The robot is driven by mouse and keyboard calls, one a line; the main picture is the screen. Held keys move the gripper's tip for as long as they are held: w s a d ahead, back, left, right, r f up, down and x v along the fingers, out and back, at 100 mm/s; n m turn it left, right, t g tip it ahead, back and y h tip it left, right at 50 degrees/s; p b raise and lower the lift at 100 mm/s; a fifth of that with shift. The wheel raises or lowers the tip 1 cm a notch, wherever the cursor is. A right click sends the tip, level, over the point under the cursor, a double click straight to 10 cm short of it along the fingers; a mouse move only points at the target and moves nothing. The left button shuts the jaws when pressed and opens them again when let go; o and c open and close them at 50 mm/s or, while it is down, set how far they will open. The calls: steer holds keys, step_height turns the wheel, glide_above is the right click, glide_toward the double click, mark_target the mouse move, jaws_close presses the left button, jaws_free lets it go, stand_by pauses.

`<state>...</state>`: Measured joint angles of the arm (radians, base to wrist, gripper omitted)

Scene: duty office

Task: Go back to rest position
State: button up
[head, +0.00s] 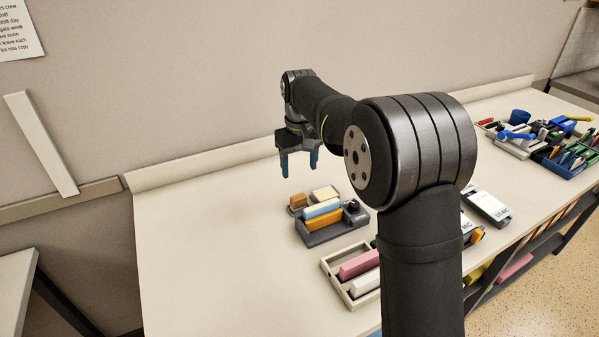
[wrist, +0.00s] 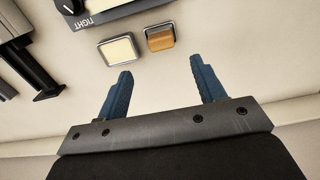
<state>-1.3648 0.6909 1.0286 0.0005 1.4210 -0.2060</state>
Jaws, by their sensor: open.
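My gripper (head: 299,170) is in the air over the back of the white table (head: 210,230), with two blue fingers pointing down. It is open and empty; the wrist view shows its fingers (wrist: 161,75) spread apart with nothing between them. In that view a cream block (wrist: 118,50) and an orange block (wrist: 160,38) lie beyond the fingertips, apart from them. My arm bends across the middle of the head view and hides part of the table.
A dark holder (head: 318,238) with coloured blocks stands below my gripper. A pale tray (head: 330,265) holds pink and white blocks. A blue bin (head: 567,168) of small items is at the right. The table's left part is clear; the wall is behind.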

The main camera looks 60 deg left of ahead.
mark_target(299, 197)
steer(key=shift+f, duration=0.1)
step_height(299, 197, down, 12)
steer(key=shift+r, duration=1.8)
steer(key=shift+f, duration=0.15)
